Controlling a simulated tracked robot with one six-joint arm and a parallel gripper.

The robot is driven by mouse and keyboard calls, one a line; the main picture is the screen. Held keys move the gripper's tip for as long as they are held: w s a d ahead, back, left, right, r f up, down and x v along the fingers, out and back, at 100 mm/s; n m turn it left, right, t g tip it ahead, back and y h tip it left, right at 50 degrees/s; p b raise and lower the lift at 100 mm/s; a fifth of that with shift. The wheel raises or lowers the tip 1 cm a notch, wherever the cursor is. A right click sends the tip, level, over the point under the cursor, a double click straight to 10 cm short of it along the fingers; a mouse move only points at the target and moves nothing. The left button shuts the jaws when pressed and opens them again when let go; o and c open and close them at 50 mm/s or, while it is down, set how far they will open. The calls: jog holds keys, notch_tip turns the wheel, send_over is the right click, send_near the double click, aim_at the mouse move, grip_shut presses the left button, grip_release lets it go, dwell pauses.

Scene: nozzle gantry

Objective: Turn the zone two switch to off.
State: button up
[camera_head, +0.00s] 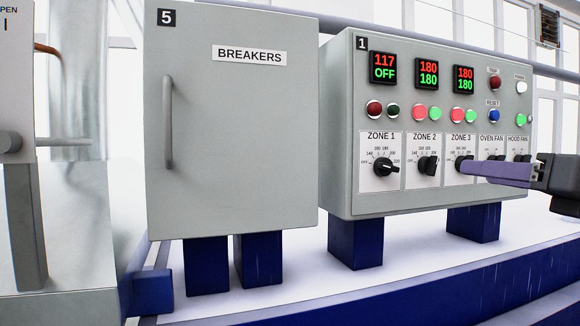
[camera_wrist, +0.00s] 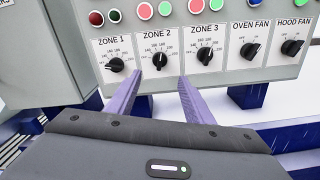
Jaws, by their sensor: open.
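The zone two switch is a black rotary knob (camera_head: 427,166) on the grey control panel (camera_head: 343,190), under the label ZONE 2. In the wrist view the knob (camera_wrist: 160,59) sits between my fingertips in the picture, its pointer roughly upward, away from the OFF mark at its left. The display above it (camera_head: 427,75) reads 180 over 180. My gripper (camera_head: 464,170) is open and empty, with purple fingers overlapping the zone 3 plate in the head view. In the wrist view my gripper (camera_wrist: 160,76) straddles the zone 2 plate; contact with the knob cannot be told.
The zone 1 knob (camera_wrist: 116,65) and zone 3 knob (camera_wrist: 204,57) flank it closely. Oven fan (camera_wrist: 250,51) and hood fan (camera_wrist: 292,47) knobs are farther right. Coloured buttons sit above. A breakers cabinet (camera_head: 230,130) with a handle stands left.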

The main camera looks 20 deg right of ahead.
aim_at(436, 168)
jog(key=shift+w+a, duration=0.2)
jog(key=shift+w, duration=5.75)
jog(key=c, duration=0.9)
jog(key=shift+a, duration=0.2)
jog(key=shift+c, duration=0.6)
jog(key=shift+d, duration=0.15)
